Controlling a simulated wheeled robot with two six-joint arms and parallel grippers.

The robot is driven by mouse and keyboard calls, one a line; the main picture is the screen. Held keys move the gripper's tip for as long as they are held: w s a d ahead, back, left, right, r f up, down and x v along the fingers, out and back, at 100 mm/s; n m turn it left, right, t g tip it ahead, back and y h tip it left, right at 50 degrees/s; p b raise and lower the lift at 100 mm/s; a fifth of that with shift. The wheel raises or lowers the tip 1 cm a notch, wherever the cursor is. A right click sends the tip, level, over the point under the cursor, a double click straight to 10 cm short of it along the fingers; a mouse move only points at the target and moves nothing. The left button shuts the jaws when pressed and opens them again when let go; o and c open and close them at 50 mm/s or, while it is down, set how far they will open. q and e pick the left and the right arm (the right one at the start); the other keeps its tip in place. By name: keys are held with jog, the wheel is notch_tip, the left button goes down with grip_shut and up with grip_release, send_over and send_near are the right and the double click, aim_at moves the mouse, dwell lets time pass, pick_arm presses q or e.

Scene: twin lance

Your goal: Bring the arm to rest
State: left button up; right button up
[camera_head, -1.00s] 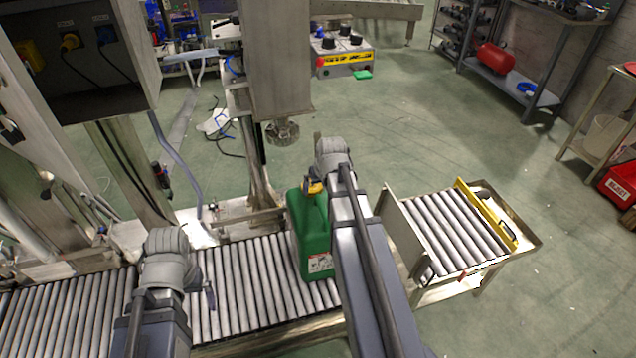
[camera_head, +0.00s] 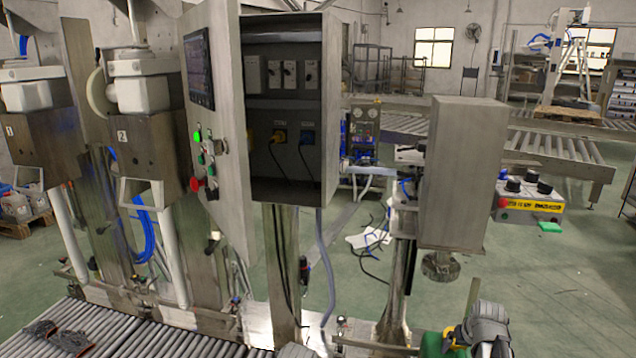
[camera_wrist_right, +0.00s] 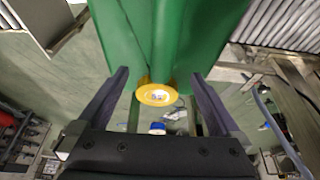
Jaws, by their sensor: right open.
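The green jerrycan (camera_head: 431,345) shows only its top at the bottom edge of the head view, with a yellow cap (camera_head: 449,338) beside my right wrist. In the right wrist view the green can (camera_wrist_right: 215,25) fills the top middle, and its round yellow cap (camera_wrist_right: 157,95) points at the camera. My right gripper (camera_wrist_right: 158,78) is open, with one dark finger on each side of the cap and the tips near the can's body. I cannot tell whether they touch it. A grey piece of my left arm shows at the bottom of the head view; its gripper is out of frame.
A roller conveyor (camera_head: 150,340) runs along the bottom left, with dark gloves (camera_head: 60,338) on it. An open control cabinet (camera_head: 330,110) and a steel column head (camera_head: 465,170) stand beyond. A control box (camera_head: 528,205) is at right. Green floor (camera_head: 575,290) is clear at lower right.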

pick_arm(q)
jog(key=shift+f+b, duration=0.35)
jog(key=shift+f, duration=0.35)
pick_arm(e)
jog(key=shift+x, duration=0.75)
pick_arm(q)
jog(key=shift+r, duration=0.1)
pick_arm(e)
jog(key=shift+r, duration=0.1)
jog(key=p+v, duration=0.7)
jog(key=v, duration=0.1)
jog(key=b+x, duration=0.7)
jog(key=x, duration=0.1)
jog(key=shift+f, duration=0.4)
jog(key=shift+w+a+r, duration=0.15)
jog(key=shift+a+r, duration=0.25)
jog(key=shift+a, duration=0.4)
pick_arm(q)
notch_tip(320, 180, up, 8)
jog(key=p, duration=0.8)
jog(key=shift+s+d, duration=0.25)
jog(key=shift+d, duration=0.1)
pick_arm(e)
jog(key=s+v, duration=0.1)
jog(key=v, duration=0.7)
jog(key=shift+a, duration=0.4)
jog(key=shift+s, duration=0.1)
